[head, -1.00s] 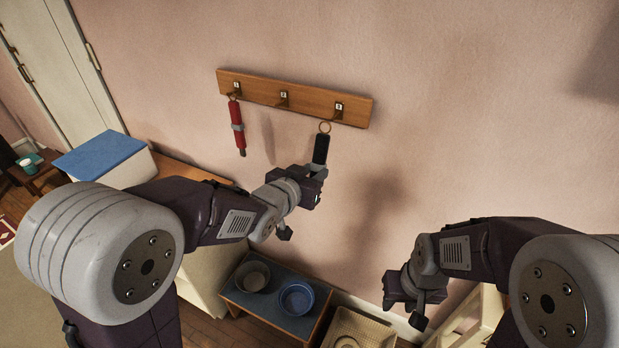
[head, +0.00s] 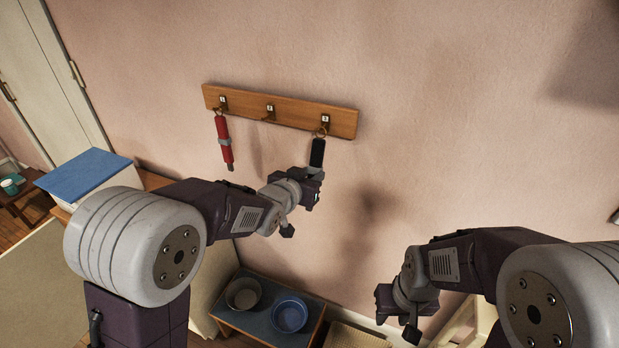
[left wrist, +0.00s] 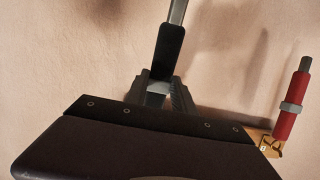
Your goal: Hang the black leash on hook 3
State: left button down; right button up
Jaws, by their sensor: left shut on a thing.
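The black leash (head: 317,152) hangs below hook 3 (head: 325,121), the right-hand hook of the wooden rack (head: 285,110). Its brass ring (head: 320,132) is at hook 3 in the head view; whether it is around the hook or only in front of it I cannot tell. My left gripper (head: 315,172) is shut on the lower end of the black leash. In the left wrist view the leash (left wrist: 168,48) rises from between the fingers (left wrist: 160,90). My right gripper (head: 410,318) is low on the right, away from the rack; its fingers are unclear.
A red leash (head: 224,140) hangs on hook 1 (head: 221,104); hook 2 (head: 270,111) is bare. Below are a blue-lidded box (head: 83,175) and a low stand with a grey bowl (head: 243,294) and a blue bowl (head: 289,314). The wall right of the rack is clear.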

dwell(0.4)
pick_arm(q)
jog(key=c, duration=1)
grip_release()
jog(key=shift+o, duration=0.2)
jog(key=v, duration=0.9)
jog(key=s+a+f+n+g+y, duration=0.3)
jog(key=a+f+y, duration=0.1)
jog(key=a+f, duration=0.65)
jog(key=s+a+f+g, duration=0.1)
jog(key=s+f+g, duration=0.3)
jog(key=s, duration=0.4)
jog(key=s+a+f+n+g+y, duration=0.1)
jog(key=s+f+g, duration=0.3)
jog(key=s, duration=0.5)
jog(key=shift+s+a+f+n+g, duration=0.15)
jog(key=shift+a+f+n+g, duration=0.15)
jog(key=shift+a+f, duration=0.55)
